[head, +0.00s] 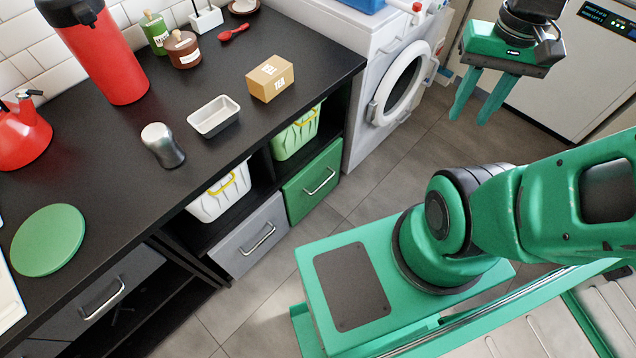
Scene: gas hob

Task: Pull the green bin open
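The green bin (311,184) is a drawer-like front with a silver bar handle (320,181), low in the black counter unit near its right end. It appears closed, flush with the grey bin beside it.
A grey bin (250,237) sits left of the green one. Baskets stand in open shelves above both: white (217,203) and light green (297,134). A washing machine (385,75) stands to the right. Grey floor (375,170) in front is clear beside my base.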

